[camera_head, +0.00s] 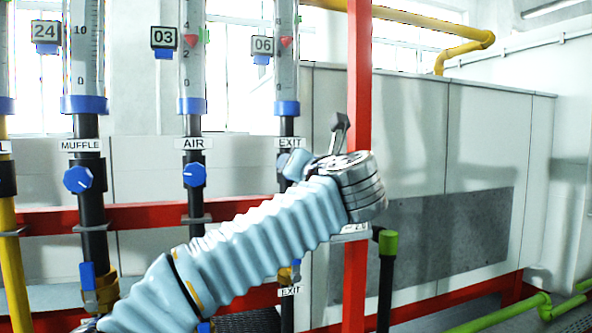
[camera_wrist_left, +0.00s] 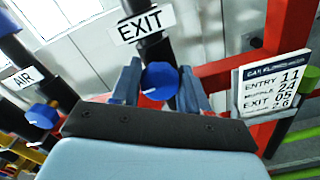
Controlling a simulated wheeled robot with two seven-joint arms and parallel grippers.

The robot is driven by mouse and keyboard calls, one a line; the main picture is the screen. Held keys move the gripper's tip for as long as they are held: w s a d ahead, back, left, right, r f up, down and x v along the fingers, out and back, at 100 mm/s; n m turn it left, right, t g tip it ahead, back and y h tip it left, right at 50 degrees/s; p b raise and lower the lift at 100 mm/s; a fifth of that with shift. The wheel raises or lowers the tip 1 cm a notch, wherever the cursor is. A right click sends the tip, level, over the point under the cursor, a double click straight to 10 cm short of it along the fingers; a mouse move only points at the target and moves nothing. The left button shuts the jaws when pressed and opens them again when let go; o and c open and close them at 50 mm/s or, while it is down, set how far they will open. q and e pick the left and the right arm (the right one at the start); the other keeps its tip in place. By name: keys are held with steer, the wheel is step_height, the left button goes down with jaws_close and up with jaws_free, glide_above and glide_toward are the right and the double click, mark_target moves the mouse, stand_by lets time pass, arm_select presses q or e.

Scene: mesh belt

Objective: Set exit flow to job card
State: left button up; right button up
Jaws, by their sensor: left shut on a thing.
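The EXIT flow tube (camera_head: 287,75) stands on a black pipe, with a red float inside and a display (camera_head: 263,45) that reads 06. In the left wrist view the blue exit knob (camera_wrist_left: 160,81) sits below the EXIT label (camera_wrist_left: 141,25). My left gripper (camera_wrist_left: 160,88) has one finger on each side of this knob and is shut on it. In the head view my arm largely hides the knob. My right gripper is not in view.
The AIR knob (camera_head: 194,174) and MUFFLE knob (camera_head: 77,178) stand to the left, with displays reading 03 (camera_head: 164,37) and 24 (camera_head: 45,31). A red post (camera_head: 358,70) rises just right of the exit pipe. A green-capped black pipe (camera_head: 387,245) stands beyond it.

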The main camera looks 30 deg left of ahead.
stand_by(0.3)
arm_select(q)
steer(key=o, duration=1)
steer(key=shift+o, duration=0.2)
steer(key=shift+d, duration=0.1)
steer(key=b+v, duration=0.2)
steer(key=v, duration=1.1)
steer(key=shift+s+d, duration=0.2)
steer(key=shift+s, duration=0.05)
steer(key=shift+w, duration=0.1)
